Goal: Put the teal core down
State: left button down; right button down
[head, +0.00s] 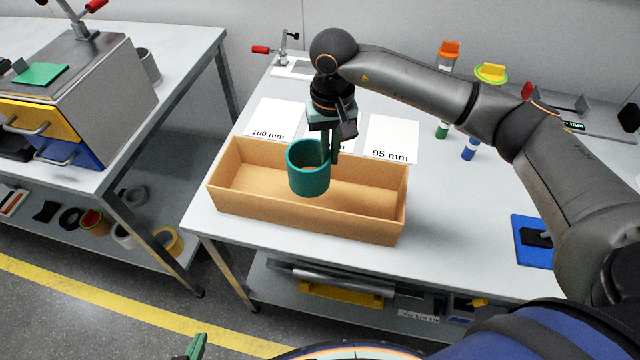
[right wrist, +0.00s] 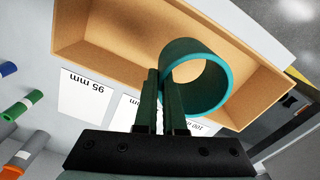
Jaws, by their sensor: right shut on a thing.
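The teal core (head: 309,184) is a hollow, open-ended cylinder. It is held roughly upright over the long tan box (head: 350,222), and it also shows in the right wrist view (right wrist: 208,101). My right gripper (head: 331,160) is shut on the core's wall, one finger inside and one outside; its fingers also show in the right wrist view (right wrist: 152,100). The core appears to be above the box floor, but its exact height is hard to tell. Only the green tip of my left gripper (head: 196,346) shows at the bottom edge of the head view.
White cards (head: 392,139), one reading 95 mm and one 100 mm, lie behind the box. Several colored cylinders (head: 469,148) stand at the back right. A blue pad (head: 531,240) lies at right. A bench with drawers (head: 75,115) stands left. The box interior looks empty.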

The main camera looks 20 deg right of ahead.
aim_at(329, 174)
notch_tip(329, 174, down, 7)
jog(key=shift+p, duration=0.45)
jog(key=shift+f+b, duration=0.2)
jog(key=shift+b, duration=0.1)
jog(key=c, duration=1)
grip_release()
jog(key=shift+r, duration=0.15)
jog(key=shift+r+p, duration=0.25)
jog(key=shift+p, duration=0.05)
notch_tip(329, 174, up, 12)
jog(key=shift+f+b, duration=0.15)
jog(key=shift+b, duration=0.8)
